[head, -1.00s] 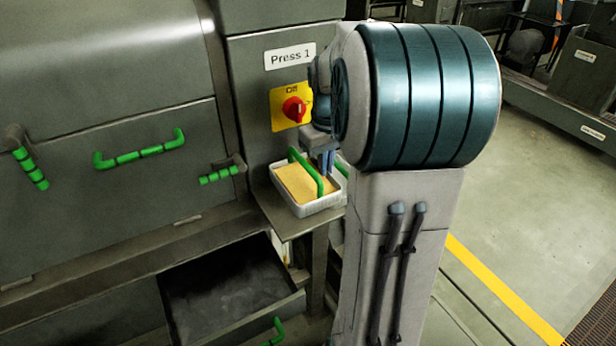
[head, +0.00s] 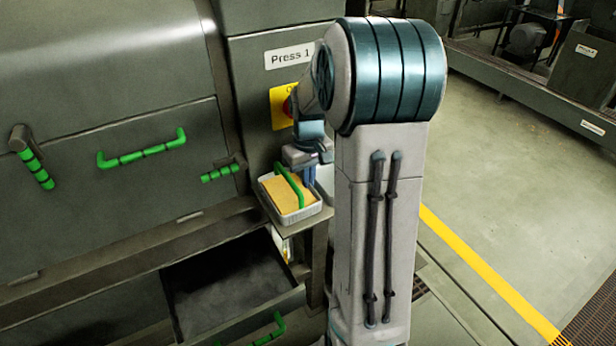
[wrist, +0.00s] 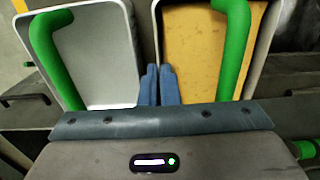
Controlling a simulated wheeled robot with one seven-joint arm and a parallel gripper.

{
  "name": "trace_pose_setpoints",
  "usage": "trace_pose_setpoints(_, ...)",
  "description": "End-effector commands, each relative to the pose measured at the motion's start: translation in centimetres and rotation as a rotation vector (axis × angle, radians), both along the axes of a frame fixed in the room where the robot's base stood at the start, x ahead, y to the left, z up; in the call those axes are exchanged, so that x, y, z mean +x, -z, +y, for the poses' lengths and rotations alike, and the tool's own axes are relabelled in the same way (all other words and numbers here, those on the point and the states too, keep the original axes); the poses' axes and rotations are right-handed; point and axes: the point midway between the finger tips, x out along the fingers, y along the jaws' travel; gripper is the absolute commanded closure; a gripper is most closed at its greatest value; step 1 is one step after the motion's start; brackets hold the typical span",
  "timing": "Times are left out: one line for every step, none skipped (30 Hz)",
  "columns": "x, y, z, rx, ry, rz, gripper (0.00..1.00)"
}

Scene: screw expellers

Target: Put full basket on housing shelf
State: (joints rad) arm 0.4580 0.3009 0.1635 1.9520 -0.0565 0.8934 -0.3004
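The full basket (head: 300,214) is a white tub of yellow material with a green handle. It sits on the small shelf (head: 318,226) beside the press housing, below the Press 1 sign. My gripper (head: 309,180) is just right of its handle in the head view. In the wrist view, the two blue fingers (wrist: 159,85) are together with nothing visible between them. They point down between the full basket (wrist: 188,45) and a second white basket (wrist: 95,55). That one looks empty, has a green handle, and is mostly hidden by my arm in the head view (head: 325,180).
A red and yellow switch (head: 284,106) on the housing is partly covered by my arm. An open drawer (head: 230,285) with dark contents juts out below left. Green handles (head: 142,156) stick out from the press front. Open floor (head: 500,190) lies to the right.

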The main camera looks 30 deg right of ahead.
Motion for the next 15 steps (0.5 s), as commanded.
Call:
trace_pose_setpoints(0.00,0.31,0.01,0.000,0.000,0.000,1.00)
trace_pose_setpoints(-0.01,0.32,0.01,0.000,0.000,0.000,0.95)
trace_pose_setpoints(0.00,0.22,0.01,0.000,0.000,0.000,0.89)
trace_pose_setpoints(-0.01,0.22,0.01,0.000,0.000,0.000,0.89)
trace_pose_setpoints(-0.01,0.22,0.01,0.000,0.000,0.000,0.89)
trace_pose_setpoints(-0.01,0.21,0.01,0.000,0.000,0.001,0.89)
trace_pose_setpoints(-0.01,0.21,0.01,0.000,0.000,0.000,0.89)
trace_pose_setpoints(-0.01,0.21,0.01,0.000,0.000,0.001,0.89)
trace_pose_setpoints(-0.01,0.21,0.01,0.000,0.000,0.000,0.89)
trace_pose_setpoints(-0.01,0.20,0.01,0.000,0.000,0.001,0.89)
trace_pose_setpoints(-0.01,0.16,0.01,0.000,0.000,0.000,0.89)
trace_pose_setpoints(-0.01,0.05,0.01,0.000,0.000,0.000,0.89)
trace_pose_setpoints(-0.01,-0.10,0.00,0.000,0.000,0.000,0.89)
trace_pose_setpoints(-0.01,-0.30,0.00,0.000,0.000,0.000,0.89)
trace_pose_setpoints(0.05,-0.57,-0.02,-0.001,0.000,-0.002,0.89)
